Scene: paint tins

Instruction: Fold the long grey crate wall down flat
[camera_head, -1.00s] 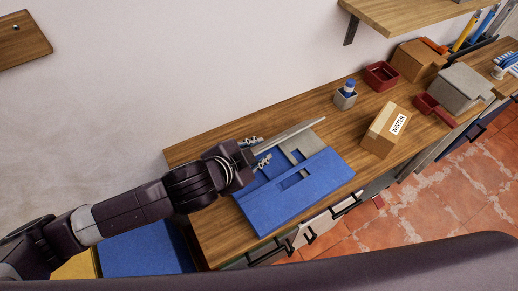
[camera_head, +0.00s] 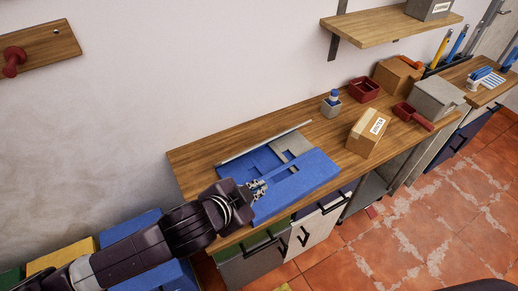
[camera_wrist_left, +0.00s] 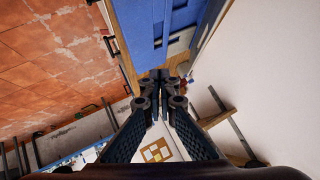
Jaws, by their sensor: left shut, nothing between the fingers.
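The crate's blue panels (camera_head: 308,182) lie low and flat on the wooden bench, with a short grey panel (camera_head: 292,146) at their right end. The long grey wall (camera_head: 262,143) is a thin strip along the back edge, by the room wall. I cannot tell how far it is tilted. My left gripper (camera_head: 262,188) is shut and empty above the front left part of the blue panels, apart from the long grey wall. In the left wrist view the shut fingers (camera_wrist_left: 165,82) show below the blue panels (camera_wrist_left: 148,25). My right gripper is not in view.
A cardboard box (camera_head: 367,132) stands right of the crate. A wooden shelf (camera_head: 390,28) hangs above.

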